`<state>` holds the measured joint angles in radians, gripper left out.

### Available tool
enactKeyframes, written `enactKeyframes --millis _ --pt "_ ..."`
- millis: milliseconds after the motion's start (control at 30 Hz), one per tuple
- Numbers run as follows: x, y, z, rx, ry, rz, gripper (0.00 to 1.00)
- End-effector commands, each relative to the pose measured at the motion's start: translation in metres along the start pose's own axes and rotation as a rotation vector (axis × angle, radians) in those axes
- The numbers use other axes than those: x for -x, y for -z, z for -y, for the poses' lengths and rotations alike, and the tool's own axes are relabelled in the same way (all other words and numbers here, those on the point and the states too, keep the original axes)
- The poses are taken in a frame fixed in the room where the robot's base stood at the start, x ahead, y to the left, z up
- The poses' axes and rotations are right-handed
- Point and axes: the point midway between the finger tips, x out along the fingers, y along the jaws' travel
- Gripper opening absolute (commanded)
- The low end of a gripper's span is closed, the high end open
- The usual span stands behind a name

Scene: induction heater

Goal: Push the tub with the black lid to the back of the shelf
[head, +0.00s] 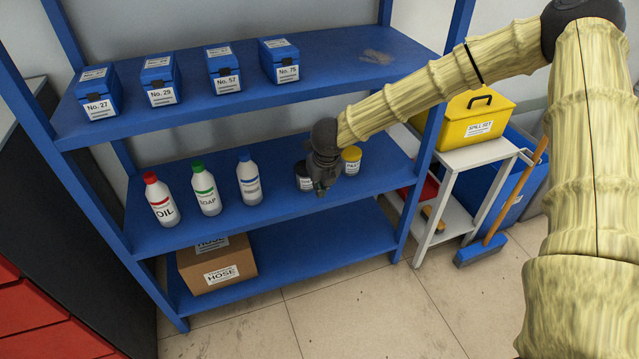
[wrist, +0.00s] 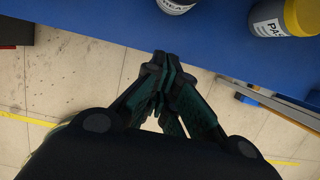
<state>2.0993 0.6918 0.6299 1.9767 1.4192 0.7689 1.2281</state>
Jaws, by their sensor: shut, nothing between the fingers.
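The tub with the black lid (head: 303,184) stands on the middle shelf (head: 275,207) of the blue rack, partly hidden behind my gripper in the head view. In the wrist view its white, lettered side (wrist: 177,4) shows at the top edge, and its lid is out of frame. My gripper (head: 322,191) points down in front of the tub, near the shelf's front edge. In the wrist view the fingers (wrist: 166,62) are together with nothing between them, and a strip of blue shelf separates their tips from the tub.
A tub with a yellow lid (head: 351,161) stands just right of the black-lidded one. Three bottles, with red (head: 161,200), green (head: 206,188) and blue (head: 249,178) caps, stand to the left. The upper shelf (head: 330,62) with blue boxes is above. Right rack post (head: 418,165) is near.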

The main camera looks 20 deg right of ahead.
Motion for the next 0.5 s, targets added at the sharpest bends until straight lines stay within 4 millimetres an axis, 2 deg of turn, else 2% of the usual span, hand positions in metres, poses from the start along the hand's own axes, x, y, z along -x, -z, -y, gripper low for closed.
enactKeyframes --millis 33,367,500 --pt "-0.011 0.002 0.0 0.001 0.001 -0.003 0.0" --pt "-0.063 0.002 0.0 0.003 0.001 -0.003 0.0" --pt "-0.065 -0.02 -0.001 0.002 0.001 0.001 0.0"
